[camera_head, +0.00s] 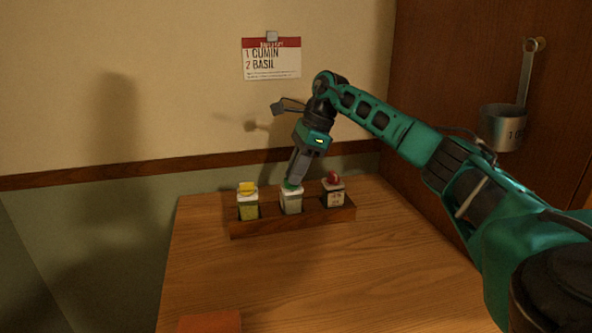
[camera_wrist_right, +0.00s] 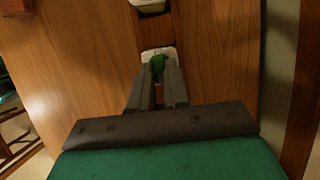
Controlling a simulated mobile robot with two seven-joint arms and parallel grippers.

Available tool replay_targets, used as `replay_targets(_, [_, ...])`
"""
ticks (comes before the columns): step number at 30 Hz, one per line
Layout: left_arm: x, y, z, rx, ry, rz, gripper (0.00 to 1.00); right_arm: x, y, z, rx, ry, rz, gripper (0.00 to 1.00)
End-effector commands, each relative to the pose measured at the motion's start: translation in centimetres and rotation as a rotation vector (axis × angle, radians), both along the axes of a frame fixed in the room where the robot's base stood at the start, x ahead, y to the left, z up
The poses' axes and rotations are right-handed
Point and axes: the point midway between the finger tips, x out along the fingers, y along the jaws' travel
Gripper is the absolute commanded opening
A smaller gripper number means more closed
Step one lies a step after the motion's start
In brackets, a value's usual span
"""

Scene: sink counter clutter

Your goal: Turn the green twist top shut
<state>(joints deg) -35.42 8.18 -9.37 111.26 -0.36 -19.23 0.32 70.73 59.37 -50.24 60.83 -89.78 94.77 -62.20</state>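The green twist top (camera_head: 290,186) sits on a white-lidded jar (camera_head: 291,203) in the middle slot of a wooden rack (camera_head: 292,226). My right gripper (camera_head: 294,178) comes down on it from above. In the right wrist view the green top (camera_wrist_right: 158,61) shows between the fingertips of my right gripper (camera_wrist_right: 159,70), which are closed in on its sides. The fingers hide part of the top, so its turn angle cannot be read. My left gripper is not in view.
A yellow-topped jar (camera_head: 247,202) stands left in the rack, a red-topped jar (camera_head: 333,191) right. A card (camera_head: 271,60) reading cumin and basil hangs on the wall. A metal cup (camera_head: 503,128) hangs at right. An orange block (camera_head: 210,322) lies at the front. The mid-table is clear.

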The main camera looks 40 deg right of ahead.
Motion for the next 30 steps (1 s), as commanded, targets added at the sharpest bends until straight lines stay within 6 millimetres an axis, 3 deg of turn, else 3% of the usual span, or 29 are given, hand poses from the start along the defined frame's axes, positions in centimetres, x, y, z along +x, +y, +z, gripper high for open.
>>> replay_targets(4, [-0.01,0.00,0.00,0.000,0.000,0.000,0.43,0.01,0.01,0.02,0.000,0.000,0.000,0.00])
replay_targets(30, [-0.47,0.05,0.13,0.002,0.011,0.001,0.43,-0.08,0.02,0.05,0.000,0.001,-0.080,0.00])
